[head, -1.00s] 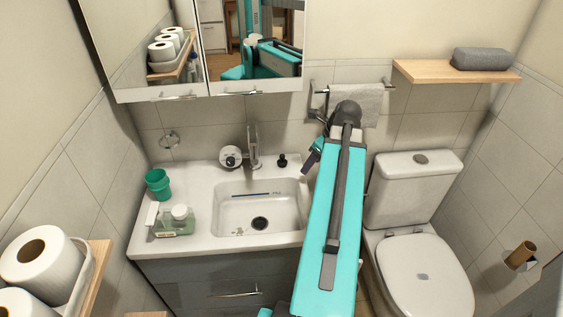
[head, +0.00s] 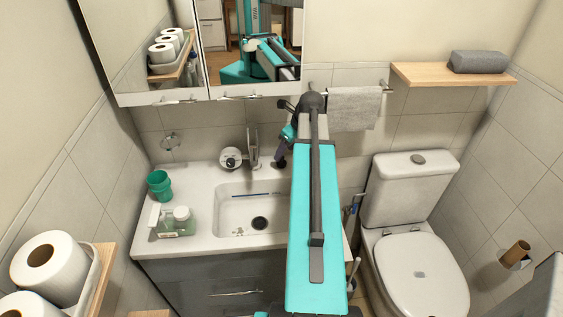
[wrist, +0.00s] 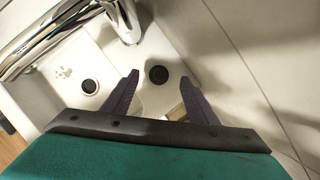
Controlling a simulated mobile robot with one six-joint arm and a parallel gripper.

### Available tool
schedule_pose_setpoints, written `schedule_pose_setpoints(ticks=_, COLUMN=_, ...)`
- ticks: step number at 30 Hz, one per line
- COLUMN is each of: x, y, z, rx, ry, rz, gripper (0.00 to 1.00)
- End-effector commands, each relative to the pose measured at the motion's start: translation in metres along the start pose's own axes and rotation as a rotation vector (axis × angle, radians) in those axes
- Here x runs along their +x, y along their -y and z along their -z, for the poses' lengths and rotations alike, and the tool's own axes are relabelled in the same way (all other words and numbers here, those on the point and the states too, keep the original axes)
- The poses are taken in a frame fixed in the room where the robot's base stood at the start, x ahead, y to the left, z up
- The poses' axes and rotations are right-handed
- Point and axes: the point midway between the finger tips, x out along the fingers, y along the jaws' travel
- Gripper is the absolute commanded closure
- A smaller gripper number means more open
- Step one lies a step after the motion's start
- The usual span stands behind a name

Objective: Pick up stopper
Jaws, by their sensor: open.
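The stopper (wrist: 158,74) is a small dark round piece on the white counter beside the faucet. In the wrist view it shows between the two fingertips of my gripper (wrist: 160,80). The fingers are apart and nothing is held between them. I cannot tell how high they are above the stopper. In the head view my gripper (head: 283,153) is over the counter right of the faucet, and the stopper is hard to tell apart from the dark fingers there.
The chrome faucet (head: 253,150) stands close to the left of my gripper. The basin has a dark drain (head: 259,223). A green cup (head: 159,184) and a soap bottle (head: 183,221) stand on the left of the counter. A towel (head: 354,108) hangs behind on the right.

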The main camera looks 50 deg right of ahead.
Motion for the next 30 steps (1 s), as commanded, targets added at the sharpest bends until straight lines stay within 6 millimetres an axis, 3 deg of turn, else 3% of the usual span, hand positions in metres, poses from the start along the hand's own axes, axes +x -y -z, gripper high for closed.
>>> schedule_pose_setpoints(ticks=14, x=0.006, y=-0.001, z=0.000, rx=-0.001, ry=-0.001, rz=-0.002, gripper=0.47)
schedule_pose_setpoints(ticks=30, x=0.048, y=-0.001, z=-0.001, rx=-0.001, ry=0.000, rz=-0.001, gripper=0.47)
